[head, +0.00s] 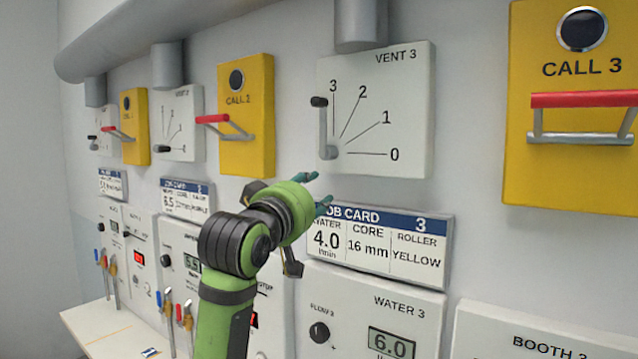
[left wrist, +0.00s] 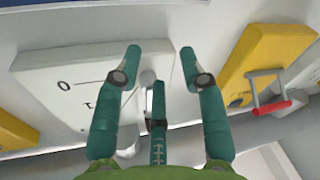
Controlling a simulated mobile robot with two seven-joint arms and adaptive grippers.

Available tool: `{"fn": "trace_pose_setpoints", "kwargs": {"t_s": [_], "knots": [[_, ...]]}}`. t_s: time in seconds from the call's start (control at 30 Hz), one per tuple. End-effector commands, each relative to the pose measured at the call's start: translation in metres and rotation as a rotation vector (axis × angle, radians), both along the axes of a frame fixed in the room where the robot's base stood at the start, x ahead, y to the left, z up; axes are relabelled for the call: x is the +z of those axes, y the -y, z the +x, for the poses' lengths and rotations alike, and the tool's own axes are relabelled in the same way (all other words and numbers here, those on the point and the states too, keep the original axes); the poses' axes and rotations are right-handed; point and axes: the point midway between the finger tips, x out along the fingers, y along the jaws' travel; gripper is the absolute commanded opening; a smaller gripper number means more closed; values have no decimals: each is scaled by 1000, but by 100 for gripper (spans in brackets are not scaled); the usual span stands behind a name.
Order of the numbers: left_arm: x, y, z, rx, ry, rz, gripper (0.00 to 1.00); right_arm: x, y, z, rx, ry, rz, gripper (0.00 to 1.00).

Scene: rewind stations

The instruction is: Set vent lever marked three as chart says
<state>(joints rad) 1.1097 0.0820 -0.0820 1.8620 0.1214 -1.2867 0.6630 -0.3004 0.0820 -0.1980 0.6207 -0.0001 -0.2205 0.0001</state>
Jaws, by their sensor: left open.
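The vent 3 panel (head: 410,110) is white with a scale from 0 to 3. Its grey lever (head: 323,130) with a black knob stands nearly upright, by the 3 line. My left gripper (head: 315,190) is open just below the lever, its teal fingers pointing at the panel, apparently empty. In the left wrist view the panel (left wrist: 45,75) appears upside down, and the lever (left wrist: 148,82) shows between the open fingers (left wrist: 158,52), partly hidden; I cannot tell if they touch it. No chart of vent settings is readable. The right gripper is not in view.
Job card 3 (head: 380,277) reads water 4.0, core 16 mm, roller yellow; my gripper covers its corner. Yellow call boxes with red-gripped handles flank the vent: call 2 (head: 255,95) left, call 3 (head: 570,185) right. The water 3 panel (head: 420,315) is below.

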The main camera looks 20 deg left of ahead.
Motion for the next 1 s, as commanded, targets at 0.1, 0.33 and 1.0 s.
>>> {"fn": "trace_pose_setpoints", "kwargs": {"t_s": [0.1, 0.33, 1.0], "knots": [[79, 0, -22, -18, 119, -64, 41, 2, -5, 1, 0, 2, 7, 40], [134, 1, -41, -37, 199, -115, 41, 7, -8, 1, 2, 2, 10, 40], [154, 8, 23, -37, 203, -113, 41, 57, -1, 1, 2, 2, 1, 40]]}}
